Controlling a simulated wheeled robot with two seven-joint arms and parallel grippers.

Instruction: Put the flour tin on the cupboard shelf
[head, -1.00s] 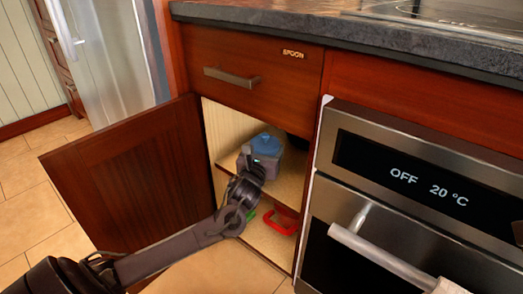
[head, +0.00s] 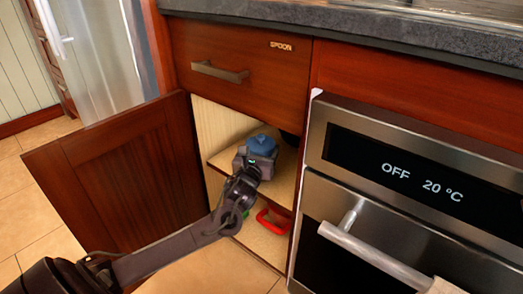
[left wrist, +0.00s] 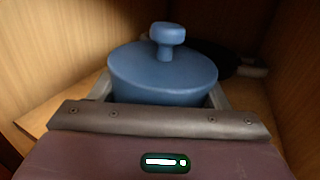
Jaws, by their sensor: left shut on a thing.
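The flour tin has a blue lid with a round knob. In the left wrist view the blue tin (left wrist: 165,78) sits between the fingers of my left gripper (left wrist: 162,95). In the head view the tin (head: 262,146) is inside the open cupboard, at the upper shelf (head: 284,182). My left gripper (head: 256,158) reaches in through the opening and is shut on the tin. The gripper hides the tin's lower part, so I cannot tell whether it touches the shelf. My right gripper is not in view.
The cupboard door (head: 125,180) stands open to the left. A red object (head: 273,222) lies on the lower level. A dark object (left wrist: 228,60) is behind the tin. A closed drawer marked SPOON (head: 245,72) is above, and an oven (head: 400,190) stands to the right.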

